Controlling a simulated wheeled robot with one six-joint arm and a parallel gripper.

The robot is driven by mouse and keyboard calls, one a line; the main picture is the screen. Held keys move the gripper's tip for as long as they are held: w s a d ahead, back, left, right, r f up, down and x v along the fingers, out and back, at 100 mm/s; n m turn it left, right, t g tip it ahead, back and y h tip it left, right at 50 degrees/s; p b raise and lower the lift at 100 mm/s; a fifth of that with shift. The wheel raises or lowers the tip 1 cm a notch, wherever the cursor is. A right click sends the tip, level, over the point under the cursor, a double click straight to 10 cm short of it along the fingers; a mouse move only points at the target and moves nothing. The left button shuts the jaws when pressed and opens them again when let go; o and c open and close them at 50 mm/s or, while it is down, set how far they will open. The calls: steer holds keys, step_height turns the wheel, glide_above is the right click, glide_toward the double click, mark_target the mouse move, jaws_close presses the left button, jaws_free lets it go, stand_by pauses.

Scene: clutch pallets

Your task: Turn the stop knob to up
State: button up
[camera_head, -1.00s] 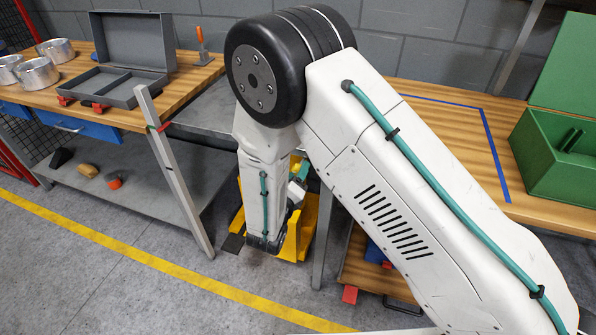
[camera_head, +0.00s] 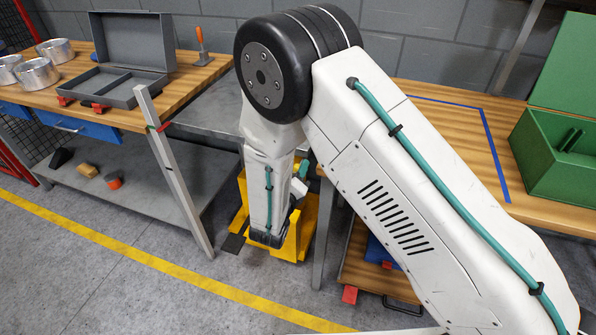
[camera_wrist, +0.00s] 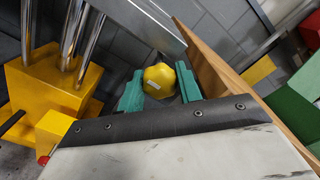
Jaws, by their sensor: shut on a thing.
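The stop knob (camera_wrist: 160,83) is a yellow, rounded knob with a small pale mark on its face, in the upper middle of the wrist view. My gripper (camera_wrist: 159,73) has one teal finger on each side of it and is shut on it. The mark lies a little left of the knob's middle and looks tilted. The knob's mounting is mostly hidden behind it and the fingers. In the head view my own arm covers the knob; a teal bit shows beside the forearm.
A yellow machine (camera_wrist: 55,95) with shiny columns and a red button (camera_wrist: 42,160) stands at the left in the wrist view. A wooden bench edge (camera_wrist: 215,70) runs close on the right. The head view shows an open grey case (camera_head: 128,90) and a green box (camera_head: 560,160).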

steer(key=m, duration=0.4)
steer(key=shift+m, duration=0.3)
steer(key=m, duration=0.8)
steer(key=shift+m, duration=2.3)
steer(key=o, duration=1)
